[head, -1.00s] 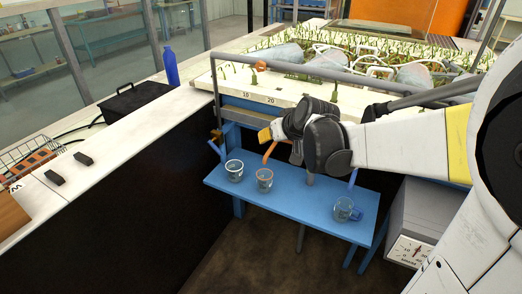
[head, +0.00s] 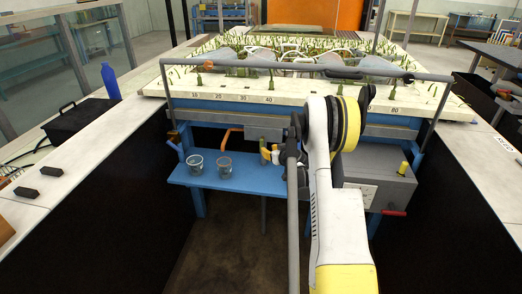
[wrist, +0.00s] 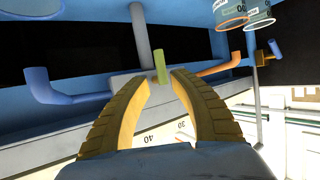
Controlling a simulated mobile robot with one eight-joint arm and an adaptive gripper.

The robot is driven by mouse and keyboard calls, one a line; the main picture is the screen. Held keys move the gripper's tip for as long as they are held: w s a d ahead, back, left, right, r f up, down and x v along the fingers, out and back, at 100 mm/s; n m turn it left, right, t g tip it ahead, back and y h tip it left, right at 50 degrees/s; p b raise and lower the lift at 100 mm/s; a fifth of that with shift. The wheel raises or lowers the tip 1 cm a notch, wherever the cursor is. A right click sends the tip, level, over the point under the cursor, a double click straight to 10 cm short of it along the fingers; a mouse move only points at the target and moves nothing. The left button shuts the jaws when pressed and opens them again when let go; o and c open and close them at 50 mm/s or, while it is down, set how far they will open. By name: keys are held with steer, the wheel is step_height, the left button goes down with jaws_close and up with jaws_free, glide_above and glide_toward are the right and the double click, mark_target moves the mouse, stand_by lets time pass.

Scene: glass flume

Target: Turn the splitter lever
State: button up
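I take a short olive-green upright peg to be the splitter lever. In the head view this lever (head: 262,144) stands below the bed's front edge, right of an orange spout (head: 231,134). My gripper (head: 270,155), with yellow fingers, is right beside it. In the wrist view the lever (wrist: 161,66) shows between and just beyond the fingertips of my gripper (wrist: 161,80). The fingers are open with a gap; contact with the lever cannot be told. The wrist view also shows the orange spout (wrist: 219,67) at right and a blue spout (wrist: 60,92) at left.
A blue shelf (head: 236,184) below the bed holds two clear cups (head: 196,165) (head: 224,166). A grey box (head: 374,176) with a dial, a yellow knob (head: 404,168) and a red handle (head: 394,212) stands at right. A grey rail (head: 250,66) crosses above the bed.

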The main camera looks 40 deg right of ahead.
mark_target(262, 146)
steer(key=b+x, duration=0.2)
steer(key=x, duration=0.7)
steer(key=shift+a+b, duration=0.1)
steer(key=shift+b, duration=0.3)
jaws_close()
